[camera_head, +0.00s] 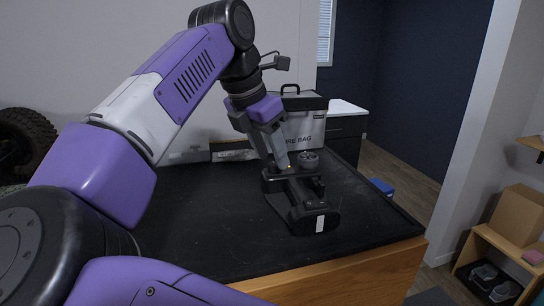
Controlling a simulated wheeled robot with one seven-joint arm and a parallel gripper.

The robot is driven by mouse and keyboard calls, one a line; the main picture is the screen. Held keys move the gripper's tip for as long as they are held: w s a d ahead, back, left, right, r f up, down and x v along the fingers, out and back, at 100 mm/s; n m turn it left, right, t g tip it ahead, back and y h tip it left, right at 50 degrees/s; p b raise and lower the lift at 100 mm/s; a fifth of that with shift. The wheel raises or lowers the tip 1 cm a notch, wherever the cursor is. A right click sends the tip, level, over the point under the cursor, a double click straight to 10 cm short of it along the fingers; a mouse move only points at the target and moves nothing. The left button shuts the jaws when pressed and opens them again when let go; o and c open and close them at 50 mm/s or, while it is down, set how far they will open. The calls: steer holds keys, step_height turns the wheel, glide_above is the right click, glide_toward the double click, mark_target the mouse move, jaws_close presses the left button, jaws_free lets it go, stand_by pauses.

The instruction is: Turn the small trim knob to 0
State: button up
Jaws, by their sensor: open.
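A black handheld RC controller (310,216) lies on the dark table top. It has a round grey wheel (308,158) on its right side at the top. My gripper (279,163) points down over the controller's upper left part, just left of the wheel. Its jaws are open, with the fingertips close to the controller's top surface. I cannot tell whether they touch it. A small orange spot shows beside the fingertips. The small trim knob and its marking cannot be made out; the fingers may cover it.
A grey fire bag (306,132) with a black handle stands behind the controller. A large black tyre (25,137) is at the far left. The table (210,240) is clear left of and in front of the controller. Its wooden front edge is near the bottom. A blue box (381,186) lies beyond the right edge.

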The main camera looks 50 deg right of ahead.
steer(key=v, duration=0.6)
steer(key=shift+r, duration=0.25)
